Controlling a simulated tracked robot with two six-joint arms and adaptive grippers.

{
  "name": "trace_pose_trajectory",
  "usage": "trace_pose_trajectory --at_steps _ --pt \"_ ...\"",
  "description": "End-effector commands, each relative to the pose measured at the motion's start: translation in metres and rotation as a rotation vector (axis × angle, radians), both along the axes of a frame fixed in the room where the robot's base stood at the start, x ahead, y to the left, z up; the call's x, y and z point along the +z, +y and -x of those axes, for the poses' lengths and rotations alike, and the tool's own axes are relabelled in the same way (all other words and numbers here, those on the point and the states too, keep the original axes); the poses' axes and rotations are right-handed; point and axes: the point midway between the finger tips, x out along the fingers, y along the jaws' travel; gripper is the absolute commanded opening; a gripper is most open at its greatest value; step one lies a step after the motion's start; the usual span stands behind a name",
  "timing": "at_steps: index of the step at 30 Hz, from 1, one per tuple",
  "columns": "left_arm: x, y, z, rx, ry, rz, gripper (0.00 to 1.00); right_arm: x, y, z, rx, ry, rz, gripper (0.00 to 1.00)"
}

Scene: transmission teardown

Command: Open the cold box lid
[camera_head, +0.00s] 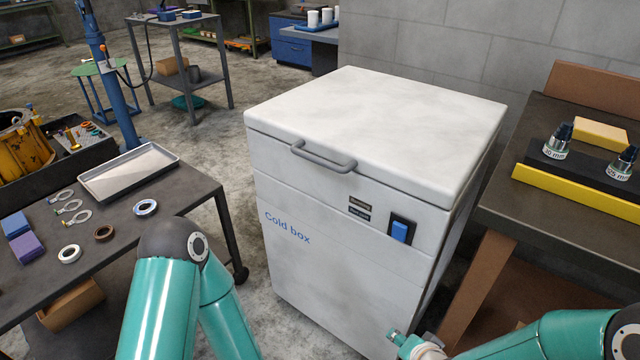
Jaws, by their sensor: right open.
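The cold box (340,240) is a tall white chest in the middle, with "Cold box" in blue on its front. Its thick white lid (380,125) lies flat and closed on top. A grey bar handle (323,160) sticks out from the lid's front edge. My right gripper (397,339) is only partly in view at the bottom, low by the front right of the box, open, well below the handle and apart from it. My left arm shows at the lower left, but its gripper is out of view.
A blue switch (399,231) sits on the box front. A dark table (120,230) with rings and a tray (129,172) stands at left. A bench (590,240) with sockets and a yellow-edged block stands close at right. A grey wall is behind.

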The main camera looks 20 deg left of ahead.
Motion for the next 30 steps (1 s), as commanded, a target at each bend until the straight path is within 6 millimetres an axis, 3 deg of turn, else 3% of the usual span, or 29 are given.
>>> trace_pose_trajectory --at_steps 1,3,5,9,13,16,20,30 --pt "-0.04 0.0 0.0 0.0 0.001 0.0 0.4 0.011 0.029 -0.029 -0.036 -0.123 -0.065 0.41" --pt "-0.065 0.0 0.0 0.0 0.0 0.0 0.4 0.057 0.065 -0.056 -0.097 -0.266 -0.189 0.41" --pt "-0.084 0.0 0.0 0.0 0.0 0.0 0.4 0.101 0.094 -0.067 -0.139 -0.371 -0.313 0.41" --pt "-0.12 0.0 0.0 0.0 0.0 0.0 0.4 0.195 0.147 -0.06 -0.201 -0.537 -0.611 0.41" --pt "-0.138 0.0 0.0 0.0 0.0 0.0 0.4 0.255 0.17 -0.04 -0.227 -0.603 -0.819 0.41" --pt "-0.142 0.0 0.0 0.0 0.0 0.0 0.4 0.279 0.177 -0.031 -0.236 -0.621 -0.903 0.41" --pt "-0.142 0.0 0.0 0.0 0.0 0.0 0.4 0.29 0.182 -0.033 -0.24 -0.625 -0.933 0.41" --pt "-0.144 0.0 0.0 0.0 0.0 0.0 0.4 0.295 0.205 -0.083 -0.241 -0.623 -0.927 0.41"
